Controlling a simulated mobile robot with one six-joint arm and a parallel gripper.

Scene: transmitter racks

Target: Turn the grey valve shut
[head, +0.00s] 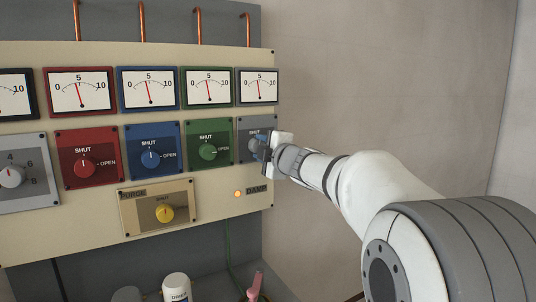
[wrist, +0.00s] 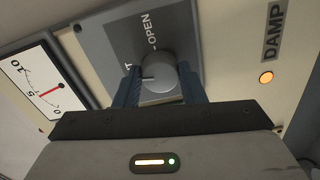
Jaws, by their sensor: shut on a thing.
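The grey valve is a round grey knob (wrist: 158,75) on a grey plate (wrist: 112,45) at the right end of the panel. In the wrist view its white mark points left, toward the partly hidden SHUT label; OPEN reads above the knob. My gripper (wrist: 160,88) is shut on the knob, one blue finger on each side. In the head view my gripper (head: 268,150) comes in from the right and covers much of the grey plate (head: 243,128), so the knob's mark cannot be read there.
Left of it are the green valve (head: 208,152), pointing to OPEN, and the blue valve (head: 151,159) and red valve (head: 85,167), both pointing to SHUT. A yellow PURGE knob (head: 165,213) sits below. The DAMP lamp (head: 238,194) glows orange. Gauges line the top; the wall side is clear.

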